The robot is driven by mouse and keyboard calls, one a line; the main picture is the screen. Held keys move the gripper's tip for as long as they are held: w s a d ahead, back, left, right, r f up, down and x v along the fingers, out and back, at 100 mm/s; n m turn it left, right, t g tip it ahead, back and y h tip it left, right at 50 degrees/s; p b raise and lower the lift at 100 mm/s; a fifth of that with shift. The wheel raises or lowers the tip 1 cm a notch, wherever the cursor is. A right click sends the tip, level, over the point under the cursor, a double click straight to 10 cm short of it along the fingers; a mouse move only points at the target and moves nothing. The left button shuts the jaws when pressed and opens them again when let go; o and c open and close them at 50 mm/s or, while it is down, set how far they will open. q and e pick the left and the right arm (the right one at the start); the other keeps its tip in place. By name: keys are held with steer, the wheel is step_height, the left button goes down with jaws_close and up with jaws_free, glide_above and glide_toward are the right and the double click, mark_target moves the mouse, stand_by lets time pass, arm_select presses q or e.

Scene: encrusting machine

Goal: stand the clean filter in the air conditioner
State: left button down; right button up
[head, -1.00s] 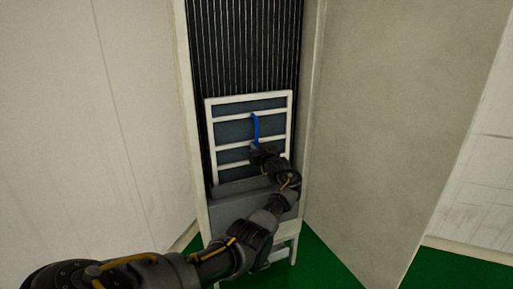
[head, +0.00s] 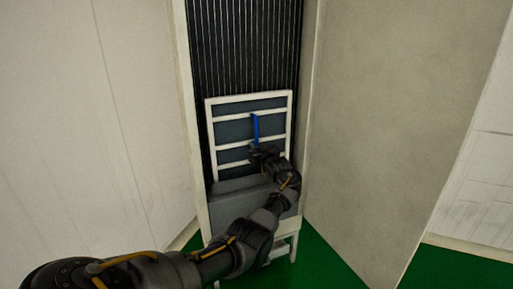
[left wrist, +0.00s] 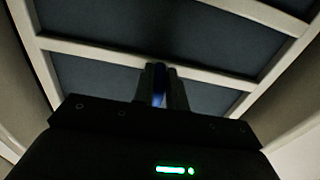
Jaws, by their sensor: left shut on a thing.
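The clean filter (head: 233,131), a white frame with crossbars over dark grey mesh, stands nearly upright in the lower part of the open air conditioner (head: 190,110). A blue strap (head: 255,128) runs down its middle. My left gripper (head: 256,150) is shut on the blue strap at its lower end, in front of the filter. In the left wrist view the fingers (left wrist: 160,86) close on the blue strap, with the filter's frame (left wrist: 110,50) and mesh behind. The filter's lower edge is partly hidden by a grey ledge and my arm. My right gripper is not in view.
Black vertical fins (head: 245,45) fill the cabinet behind and above the filter. A grey box-like ledge (head: 228,207) lies below it. An open door panel (head: 400,130) stands at the right, and a white wall (head: 80,130) at the left. The floor (head: 325,262) is green.

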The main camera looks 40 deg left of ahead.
arm_select(q)
steer(key=shift+f+b, duration=0.35)
steer(key=shift+f, duration=0.25)
steer(key=c, duration=1.3)
jaws_free()
steer(key=shift+f, duration=0.1)
steer(key=p+v, duration=0.1)
steer(key=v, duration=1)
steer(key=shift+p, duration=0.4)
